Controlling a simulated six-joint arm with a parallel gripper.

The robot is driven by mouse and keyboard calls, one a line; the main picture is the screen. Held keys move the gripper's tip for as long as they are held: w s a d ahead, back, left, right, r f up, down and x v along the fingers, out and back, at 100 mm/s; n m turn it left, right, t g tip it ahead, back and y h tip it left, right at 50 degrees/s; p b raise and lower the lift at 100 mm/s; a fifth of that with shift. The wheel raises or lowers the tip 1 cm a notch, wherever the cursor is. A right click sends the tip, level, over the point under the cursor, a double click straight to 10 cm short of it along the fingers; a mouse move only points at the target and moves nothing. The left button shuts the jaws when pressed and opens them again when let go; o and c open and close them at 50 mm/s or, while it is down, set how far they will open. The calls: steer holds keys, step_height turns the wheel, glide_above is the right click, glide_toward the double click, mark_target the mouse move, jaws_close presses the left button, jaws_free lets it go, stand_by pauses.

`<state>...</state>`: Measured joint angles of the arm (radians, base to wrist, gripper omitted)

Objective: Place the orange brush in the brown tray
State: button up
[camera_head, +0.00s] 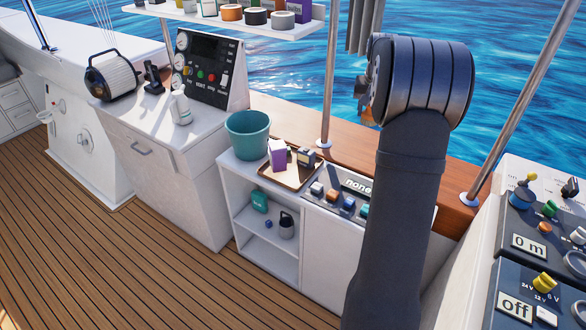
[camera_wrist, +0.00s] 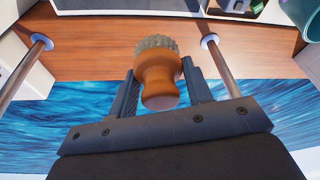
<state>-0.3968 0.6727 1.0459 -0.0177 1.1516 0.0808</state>
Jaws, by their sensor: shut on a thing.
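The orange brush (camera_wrist: 158,82) with pale bristles is held between the two fingers of my gripper (camera_wrist: 160,88) in the wrist view. Its bristles point to the top of that view and its rounded handle end faces the camera. In the head view, my arm hides most of the gripper, and only a small orange part of the brush (camera_head: 368,118) shows at the arm's left edge. The brown tray (camera_head: 284,181) lies on the white cabinet, left of and below my gripper in the picture. A purple box (camera_head: 278,155) and a small dark-and-yellow item (camera_head: 306,158) stand in it.
A teal bucket (camera_head: 248,136) stands left of the tray. A switch panel (camera_head: 341,198) lies to its right, and a metal post (camera_head: 329,85) rises behind it. A shelf with several jars (camera_head: 256,16) hangs above. The wooden ledge (camera_head: 380,155) behind looks mostly clear.

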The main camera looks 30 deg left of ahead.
steer(key=s+a+n, duration=0.3)
steer(key=s+a, duration=0.3)
steer(key=a, duration=0.5)
step_height(320, 180, down, 17)
steer(key=shift+m+y, duration=0.3)
steer(key=a+f, duration=0.2)
steer(key=a, duration=0.1)
steer(key=s+a+f, duration=0.1)
steer(key=a+f, duration=0.2)
steer(key=a, duration=0.1)
steer(key=a+f, duration=0.3)
steer(key=a, duration=0.1)
steer(key=shift+s, duration=0.4)
steer(key=shift+f, duration=2.05)
steer(key=shift+f, duration=0.1)
steer(key=o, duration=0.6)
steer(key=shift+f, duration=0.1)
steer(key=o, duration=0.4)
